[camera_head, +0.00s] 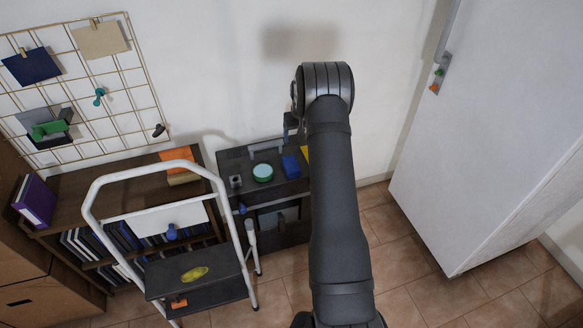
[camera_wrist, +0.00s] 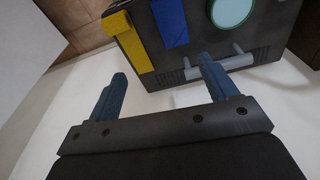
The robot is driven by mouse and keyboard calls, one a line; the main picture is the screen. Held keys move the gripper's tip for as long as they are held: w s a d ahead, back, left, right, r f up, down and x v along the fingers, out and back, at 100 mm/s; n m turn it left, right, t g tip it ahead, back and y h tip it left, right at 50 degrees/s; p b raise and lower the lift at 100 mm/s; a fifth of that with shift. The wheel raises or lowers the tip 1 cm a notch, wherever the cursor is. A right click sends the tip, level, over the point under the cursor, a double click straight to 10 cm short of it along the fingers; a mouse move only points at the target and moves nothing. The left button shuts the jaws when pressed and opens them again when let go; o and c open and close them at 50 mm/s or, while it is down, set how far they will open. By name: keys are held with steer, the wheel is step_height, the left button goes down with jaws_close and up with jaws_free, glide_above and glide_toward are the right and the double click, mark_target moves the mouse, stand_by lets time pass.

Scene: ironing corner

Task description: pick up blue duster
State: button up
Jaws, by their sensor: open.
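A blue block (camera_head: 291,166), which I take to be the blue duster, lies on the dark top of a low cabinet against the wall. It also shows at the upper edge of the wrist view (camera_wrist: 170,22), where its far end is cut off. My gripper (camera_wrist: 162,67) is open, with two blue-teal fingers spread and nothing between them. In the wrist view the duster lies beyond the fingertips, apart from them. In the head view my arm hides most of the gripper and part of the cabinet top.
A yellow strip (camera_wrist: 130,42) lies beside the duster at the cabinet's edge. A light grey bar (camera_head: 267,146) runs along the wall side. A white-framed step stool (camera_head: 150,205) stands left.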

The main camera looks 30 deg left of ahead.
mark_target(293, 166)
steer(key=shift+n+g+h, duration=0.4)
steer(key=shift+g+h, duration=0.1)
steer(key=shift+g, duration=0.1)
steer(key=f, duration=0.5)
steer(key=s+a+f, duration=0.1)
steer(key=f, duration=0.5)
steer(key=a+f, duration=0.1)
steer(key=f, duration=0.5)
steer(key=shift+s+f, duration=0.1)
steer(key=shift+s, duration=0.15)
steer(key=c, duration=1.1)
steer(key=shift+o, duration=0.2)
steer(key=shift+r, duration=0.6)
step_height(293, 166, up, 3)
steer(key=shift+f, duration=0.1)
steer(key=d+r, duration=0.7)
steer(key=d, duration=0.4)
steer(key=shift+w+d, duration=0.15)
steer(key=shift+d, duration=0.25)
